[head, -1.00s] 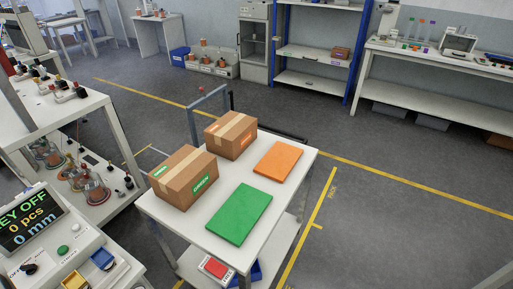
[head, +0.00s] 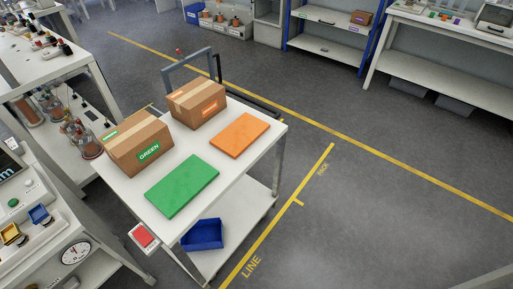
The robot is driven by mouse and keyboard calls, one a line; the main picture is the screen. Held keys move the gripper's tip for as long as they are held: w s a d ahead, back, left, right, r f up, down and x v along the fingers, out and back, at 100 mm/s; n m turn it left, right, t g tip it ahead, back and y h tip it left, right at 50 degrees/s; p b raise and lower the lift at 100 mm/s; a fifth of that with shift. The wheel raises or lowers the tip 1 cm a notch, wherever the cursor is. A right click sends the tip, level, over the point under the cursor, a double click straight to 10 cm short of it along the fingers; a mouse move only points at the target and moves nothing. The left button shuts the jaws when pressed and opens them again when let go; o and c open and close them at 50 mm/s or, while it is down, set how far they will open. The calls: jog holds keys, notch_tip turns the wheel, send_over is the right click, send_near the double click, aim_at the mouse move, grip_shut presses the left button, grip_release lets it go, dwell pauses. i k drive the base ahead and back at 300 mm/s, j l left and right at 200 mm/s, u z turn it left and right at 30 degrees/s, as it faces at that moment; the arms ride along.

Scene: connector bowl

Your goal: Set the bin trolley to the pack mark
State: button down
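The bin trolley (head: 134,193) is a white two-level cart with a grey push handle (head: 188,57) at its far end. On its top are a box marked GREEN (head: 137,146), a box with an orange label (head: 197,103), a green panel (head: 182,186) and an orange panel (head: 239,135). A blue bin (head: 203,234) sits on its lower shelf, and a red pad (head: 143,236) is at its near left corner. The pack mark is the yellow floor line's far end (head: 326,153), with PACK lettering beside it. The trolley stands left of this line. My gripper is out of view.
LINE lettering (head: 251,266) and a short yellow cross tick (head: 298,203) are along the line. A long yellow line (head: 400,160) crosses behind. White benches with equipment (head: 60,245) stand close on the left. The floor to the right is open.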

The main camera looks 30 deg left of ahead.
aim_at(242, 201)
jog(key=i+l, duration=0.15)
jog(key=i, duration=1.55)
jog(key=i+l, duration=0.1)
jog(key=i, duration=1.55)
jog(key=i+l, duration=0.15)
jog(key=i, duration=1.55)
jog(key=u, duration=0.4)
jog(key=i+l+u, duration=0.1)
jog(key=u, duration=0.3)
jog(key=i+u, duration=0.1)
jog(key=u, duration=0.3)
jog(key=l+u, duration=0.15)
jog(key=u, duration=2.55)
